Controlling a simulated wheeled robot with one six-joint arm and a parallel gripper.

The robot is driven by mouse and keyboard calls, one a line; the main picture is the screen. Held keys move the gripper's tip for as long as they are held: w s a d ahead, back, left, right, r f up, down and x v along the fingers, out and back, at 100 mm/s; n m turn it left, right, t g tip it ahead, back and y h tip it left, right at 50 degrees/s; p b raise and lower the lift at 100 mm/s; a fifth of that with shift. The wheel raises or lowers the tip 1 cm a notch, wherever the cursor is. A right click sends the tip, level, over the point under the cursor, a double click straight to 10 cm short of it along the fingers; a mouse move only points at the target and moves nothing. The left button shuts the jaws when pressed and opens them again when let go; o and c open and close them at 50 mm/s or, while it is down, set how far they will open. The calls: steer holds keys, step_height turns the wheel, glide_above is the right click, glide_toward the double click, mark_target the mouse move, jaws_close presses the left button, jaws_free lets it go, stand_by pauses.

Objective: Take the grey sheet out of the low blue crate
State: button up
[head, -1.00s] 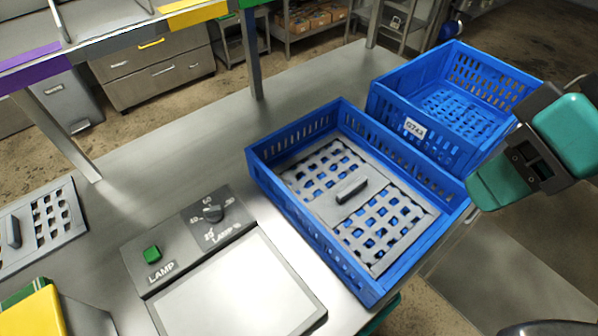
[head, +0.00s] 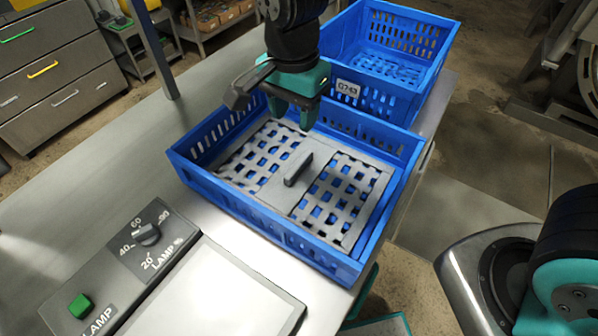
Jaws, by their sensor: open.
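The low blue crate (head: 230,206) stands on the steel bench in the middle of the head view. The grey sheet (head: 268,187) lies flat inside it, a perforated plate with a plain middle strip. A dark upright handle (head: 298,169) stands on that strip. My gripper (head: 293,118) is open and points down over the crate's back part, above and behind the handle and apart from it. Nothing is between its fingers as far as I see. My gripper and wrist hide part of the crate's back wall.
A taller blue crate (head: 388,93) with a white label stands right behind the low one. A control panel (head: 140,245) with a dial, a green button and a light plate (head: 235,300) lies at the front left. The bench (head: 80,195) left of the crate is clear.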

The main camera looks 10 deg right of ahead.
glide_above(298, 164)
steer(key=f, duration=0.6)
steer(key=f+p, duration=0.1)
steer(key=f, duration=0.1)
steer(key=shift+s+a+f, duration=0.15)
steer(key=shift+a+f, duration=0.1)
steer(key=shift+f, duration=0.15)
steer(key=f, duration=0.2)
steer(key=f+p, duration=0.1)
steer(key=f, duration=0.1)
steer(key=shift+d, duration=0.3)
steer(key=shift+f, duration=0.7)
jaws_close()
